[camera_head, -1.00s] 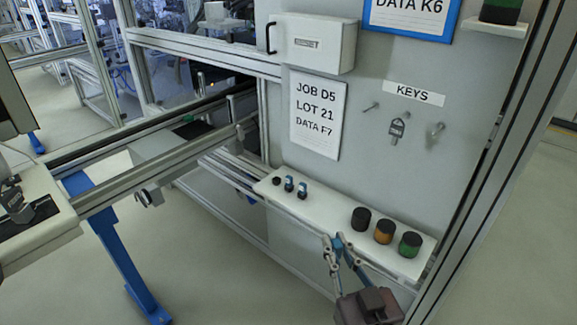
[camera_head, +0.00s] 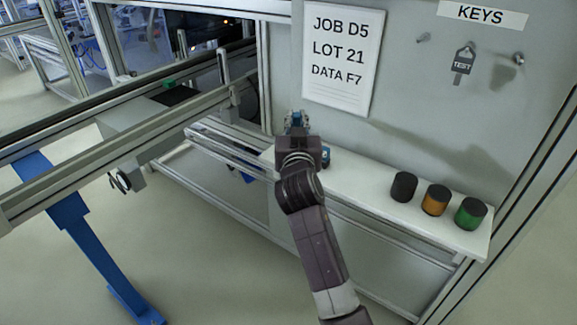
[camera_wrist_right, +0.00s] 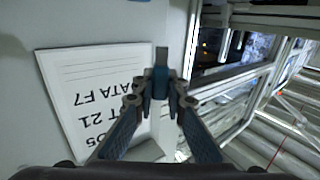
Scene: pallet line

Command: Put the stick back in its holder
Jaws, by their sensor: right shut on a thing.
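My right gripper (camera_head: 297,120) is at the left end of the white shelf (camera_head: 370,190), in front of the grey panel. In the right wrist view its two fingers (camera_wrist_right: 160,96) are shut on a small stick (camera_wrist_right: 161,58), whose dark grey end sticks out beyond the fingertips. My arm hides the shelf's left end and what stands there. I cannot tell which item is the stick's holder. My left gripper is not in view.
Black (camera_head: 404,187), orange (camera_head: 435,200) and green (camera_head: 470,213) round pots stand on the shelf's right part. The panel holds a job sheet (camera_head: 342,60), a KEYS label (camera_head: 484,14) and a tagged key (camera_head: 463,62) among pegs. A rail frame (camera_head: 130,150) runs to the left.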

